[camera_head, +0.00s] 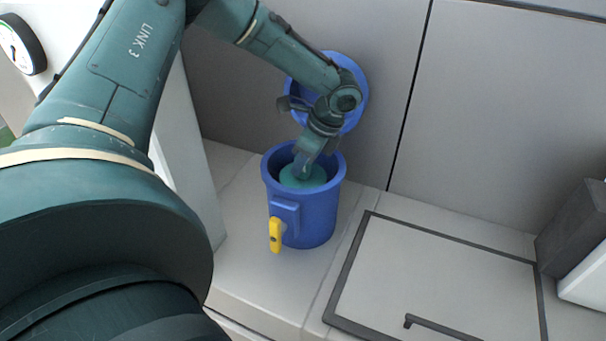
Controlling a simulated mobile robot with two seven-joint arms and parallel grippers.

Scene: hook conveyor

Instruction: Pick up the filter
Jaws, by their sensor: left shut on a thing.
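The filter (316,177) is a teal round piece inside the open blue housing (312,215), near its top. Only its upper face shows; the housing wall hides the rest. My left gripper (302,172) reaches down into the housing from above and is shut on the top of the filter. The fingertips are small and partly hidden by the wrist. The round blue lid (355,92) stands raised behind my left wrist, which hides part of it. A yellow handle (275,235) hangs on the housing's front. My right gripper is out of view.
The housing stands on a light counter (240,245) against a grey wall panel (510,120). To the right lies a dark-framed hatch (430,275) with a bar handle (440,327). A dark box (575,225) is at the right edge. A gauge (20,45) is at the upper left.

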